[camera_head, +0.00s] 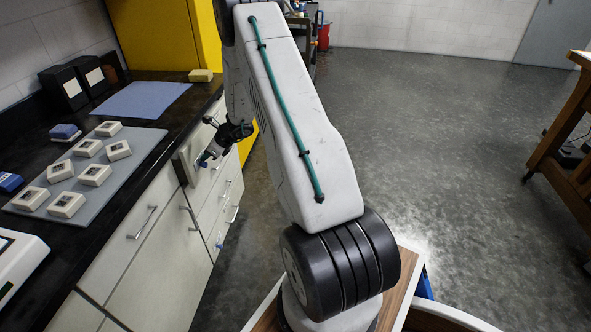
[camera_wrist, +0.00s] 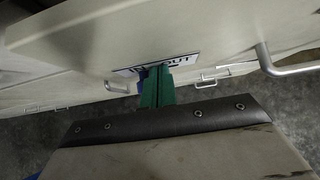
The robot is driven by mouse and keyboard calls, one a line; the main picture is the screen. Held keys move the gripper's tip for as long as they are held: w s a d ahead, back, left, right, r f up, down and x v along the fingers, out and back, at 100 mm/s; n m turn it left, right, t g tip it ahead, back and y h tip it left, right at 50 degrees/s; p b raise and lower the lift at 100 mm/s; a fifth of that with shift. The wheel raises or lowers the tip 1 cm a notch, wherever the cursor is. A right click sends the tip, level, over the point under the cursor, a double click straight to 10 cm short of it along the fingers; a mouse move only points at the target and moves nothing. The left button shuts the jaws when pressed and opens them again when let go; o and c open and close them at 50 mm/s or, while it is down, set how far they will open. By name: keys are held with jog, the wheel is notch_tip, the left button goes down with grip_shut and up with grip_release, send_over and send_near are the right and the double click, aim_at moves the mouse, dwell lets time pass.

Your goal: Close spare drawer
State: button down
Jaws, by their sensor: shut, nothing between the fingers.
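A pale drawer front (camera_head: 184,167) is in the upper part of the counter's cabinet, partly covered by my arm. It seems to stand a little out from the cabinet face, but I cannot tell how far. My gripper (camera_head: 206,157) is at this front, small and partly hidden in the head view. In the wrist view, my gripper's green fingers (camera_wrist: 157,88) are together with nothing between them. They are close to a pale front with a white label (camera_wrist: 183,62) bearing dark letters. I cannot tell whether they touch it, nor which front is the spare drawer.
A metal handle (camera_wrist: 285,66) juts out right of the fingers in the wrist view. The dark counter (camera_head: 150,116) holds a grey mat (camera_head: 120,172) with several small pale boxes. A yellow cabinet (camera_head: 160,35) stands behind. The floor (camera_head: 430,130) to the right is clear.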

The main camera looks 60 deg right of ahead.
aim_at(198, 150)
jog(key=w, duration=0.1)
jog(key=w+a, duration=0.1)
jog(key=w, duration=0.1)
jog(key=w+a, duration=0.1)
jog(key=shift+w, duration=0.2)
jog(key=shift+w+r, duration=0.1)
jog(key=shift+w, duration=0.05)
jog(key=shift+a+r, duration=0.1)
jog(key=shift+a, duration=0.05)
